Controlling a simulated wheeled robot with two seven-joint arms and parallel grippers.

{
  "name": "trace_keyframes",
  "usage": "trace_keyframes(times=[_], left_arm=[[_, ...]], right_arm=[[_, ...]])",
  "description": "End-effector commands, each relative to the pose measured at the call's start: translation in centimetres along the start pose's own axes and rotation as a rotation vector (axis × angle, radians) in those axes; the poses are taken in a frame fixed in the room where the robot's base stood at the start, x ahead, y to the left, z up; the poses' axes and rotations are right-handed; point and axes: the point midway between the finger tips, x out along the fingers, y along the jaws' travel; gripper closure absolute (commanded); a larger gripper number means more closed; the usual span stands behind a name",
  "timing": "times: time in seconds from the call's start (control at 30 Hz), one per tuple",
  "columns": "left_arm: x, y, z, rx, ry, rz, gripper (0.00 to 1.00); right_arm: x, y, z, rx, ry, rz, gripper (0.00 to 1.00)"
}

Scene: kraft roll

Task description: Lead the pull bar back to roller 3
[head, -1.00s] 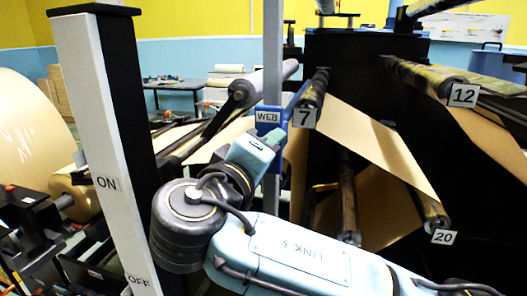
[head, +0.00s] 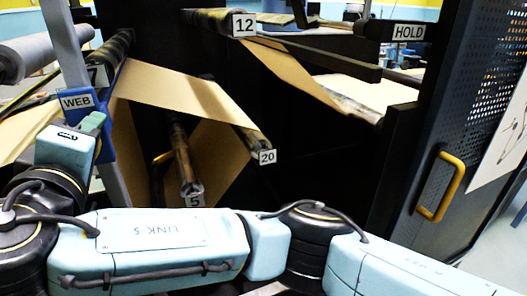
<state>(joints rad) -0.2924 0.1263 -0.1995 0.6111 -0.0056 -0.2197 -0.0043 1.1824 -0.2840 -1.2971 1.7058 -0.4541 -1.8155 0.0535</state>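My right gripper (head: 92,124), with teal fingers, is at the left, against a blue piece (head: 105,145) that carries the WEB tag (head: 76,102). Whether this blue piece is the pull bar, and whether the fingers are closed on it, I cannot tell. The brown kraft web (head: 185,95) runs from roller 7 (head: 112,58) down to roller 20 (head: 250,138). More web hangs behind roller 5 (head: 183,165). Roller 3 is not identifiable in view. My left gripper is out of view.
Roller 12 (head: 215,18) is at the top, with web slanting down right. A HOLD tag (head: 408,32) is at upper right. A dark perforated door (head: 470,110) with a yellow handle (head: 441,187) stands at right. A grey post (head: 70,45) rises by the WEB tag.

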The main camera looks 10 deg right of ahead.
Motion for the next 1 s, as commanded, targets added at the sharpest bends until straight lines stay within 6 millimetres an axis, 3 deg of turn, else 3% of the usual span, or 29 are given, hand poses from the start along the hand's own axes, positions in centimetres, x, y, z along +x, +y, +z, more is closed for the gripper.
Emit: trace_keyframes(times=[0.17, 0.23, 0.3, 1.0], left_arm=[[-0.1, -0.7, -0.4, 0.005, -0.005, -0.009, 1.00], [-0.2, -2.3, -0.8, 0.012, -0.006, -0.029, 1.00], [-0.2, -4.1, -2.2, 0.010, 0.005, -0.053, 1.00], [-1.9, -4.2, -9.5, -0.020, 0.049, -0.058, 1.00]], right_arm=[[-0.3, 0.1, -0.2, 0.003, 0.007, 0.001, 0.95], [-0.2, 0.1, 0.0, 0.003, 0.006, 0.002, 0.95], [0.0, 0.1, 1.4, 0.005, 0.006, 0.001, 0.94], [1.9, 1.5, 12.7, 0.001, 0.000, 0.000, 0.94]])
